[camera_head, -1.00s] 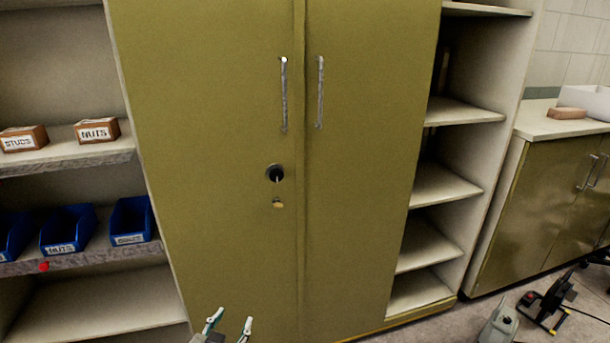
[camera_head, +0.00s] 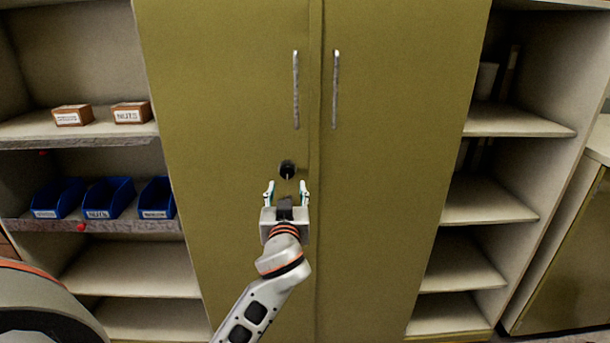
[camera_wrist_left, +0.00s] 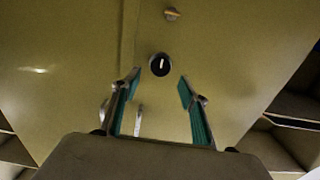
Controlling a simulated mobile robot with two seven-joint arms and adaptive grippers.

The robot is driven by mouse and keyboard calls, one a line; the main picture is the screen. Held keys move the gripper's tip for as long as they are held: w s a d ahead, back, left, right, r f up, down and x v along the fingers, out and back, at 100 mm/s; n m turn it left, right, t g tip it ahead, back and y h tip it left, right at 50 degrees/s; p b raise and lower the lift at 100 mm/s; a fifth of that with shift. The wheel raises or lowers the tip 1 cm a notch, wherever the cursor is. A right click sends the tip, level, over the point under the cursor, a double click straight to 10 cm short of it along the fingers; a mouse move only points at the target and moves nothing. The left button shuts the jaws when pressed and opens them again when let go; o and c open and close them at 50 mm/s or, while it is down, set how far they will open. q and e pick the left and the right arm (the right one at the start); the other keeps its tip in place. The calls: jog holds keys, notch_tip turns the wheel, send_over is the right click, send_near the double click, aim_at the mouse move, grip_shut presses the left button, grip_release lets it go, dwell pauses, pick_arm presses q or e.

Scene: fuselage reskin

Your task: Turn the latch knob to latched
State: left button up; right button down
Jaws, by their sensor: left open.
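The latch knob (camera_head: 287,170) is a small round black knob with a pale pointer line, on the left door of the olive cabinet (camera_head: 225,120). In the head view its pointer stands about upright. In the left wrist view the knob (camera_wrist_left: 160,65) lies ahead, between and beyond the fingertips. My left gripper (camera_head: 287,187) is open and empty, just below the knob in the head view and apart from it. Its teal-padded fingers (camera_wrist_left: 158,88) are spread wide in the left wrist view. A small yellowish tag-like part (camera_wrist_left: 173,13) also shows on the door. My right gripper is not in view.
Two vertical grey handles (camera_head: 296,90) (camera_head: 335,90) flank the door seam above the knob. Shelves with blue bins (camera_head: 108,198) and small boxes (camera_head: 131,112) stand at left. Open shelves (camera_head: 485,203) stand at right. The door face around the knob is clear.

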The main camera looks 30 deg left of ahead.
aim_at(287, 174)
pick_arm(q)
jog(key=x, duration=0.8)
jog(key=shift+s+a, duration=0.1)
jog(key=shift+s, duration=0.05)
jog(key=c, duration=1)
